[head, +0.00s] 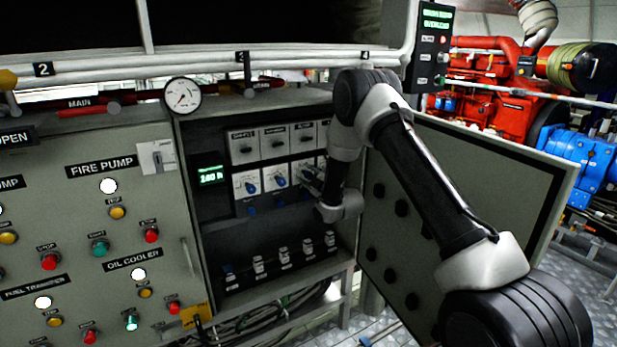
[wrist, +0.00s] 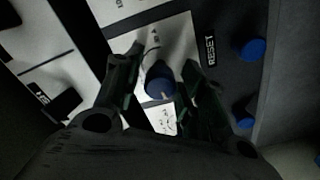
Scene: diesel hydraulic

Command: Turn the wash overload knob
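A panel of knobs on white plates sits inside the open cabinet. Blue knobs (head: 251,187) (head: 280,181) show in its lower row; the labels are too small to read, so I cannot tell which is the wash overload knob. My gripper (head: 314,181) is inside the cabinet at the right end of this row, partly hidden by my arm. In the wrist view my gripper (wrist: 162,62) is open, with one finger on each side of a blue knob (wrist: 159,81) on a white plate. Gaps seem to remain between fingers and knob; contact is unclear.
Blue buttons (wrist: 250,50) stand beside a RESET label (wrist: 211,49). A black knob (wrist: 62,104) is at the left. The open cabinet door (head: 470,190) stands right of my arm. Several small switches (head: 283,255) line the lower shelf. A gauge (head: 183,96) is at the cabinet's upper left.

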